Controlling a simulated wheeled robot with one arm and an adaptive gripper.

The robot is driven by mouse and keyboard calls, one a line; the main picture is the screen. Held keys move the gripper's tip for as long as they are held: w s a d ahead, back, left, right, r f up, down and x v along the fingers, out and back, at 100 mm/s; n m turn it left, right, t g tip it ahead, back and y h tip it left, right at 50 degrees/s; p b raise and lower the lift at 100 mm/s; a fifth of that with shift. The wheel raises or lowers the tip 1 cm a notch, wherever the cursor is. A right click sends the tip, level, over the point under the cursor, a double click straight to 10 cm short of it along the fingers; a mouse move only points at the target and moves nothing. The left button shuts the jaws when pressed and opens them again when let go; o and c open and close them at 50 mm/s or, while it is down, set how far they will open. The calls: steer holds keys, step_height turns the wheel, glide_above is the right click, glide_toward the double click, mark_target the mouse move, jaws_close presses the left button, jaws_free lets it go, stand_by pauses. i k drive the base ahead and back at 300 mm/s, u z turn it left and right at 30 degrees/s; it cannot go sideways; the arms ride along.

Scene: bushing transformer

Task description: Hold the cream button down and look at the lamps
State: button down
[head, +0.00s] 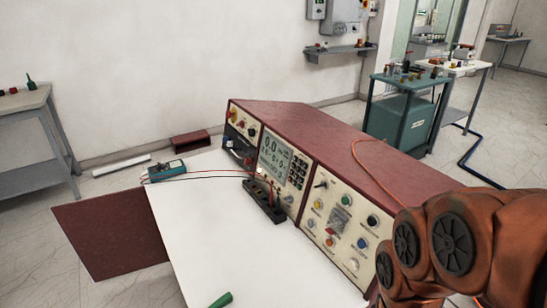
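The dark red console (300,122) stands on a white table, with cream panels facing left. Its nearest panel (322,222) carries several small round coloured parts, among them an orange one (318,204), a blue one (361,243) and a black knob (373,220). A pale, cream-looking round part (352,264) sits low on this panel. I cannot tell for certain which parts are lamps and which are buttons, or whether any is lit. My orange arm fills the lower right, in front of the console's near end. My gripper is not in view.
A teal meter (166,171) with red and black leads lies on the white table (215,235), near a black terminal block (263,200). A green object (221,300) lies at the near edge. A teal cart (402,115) stands behind the console. The table's near part is mostly clear.

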mark_target(351, 264)
steer(key=z, duration=1.25)
steer(key=k, duration=1.4)
steer(key=u, duration=1.65)
steer(key=i, duration=0.5)
steer(key=u, duration=0.05)
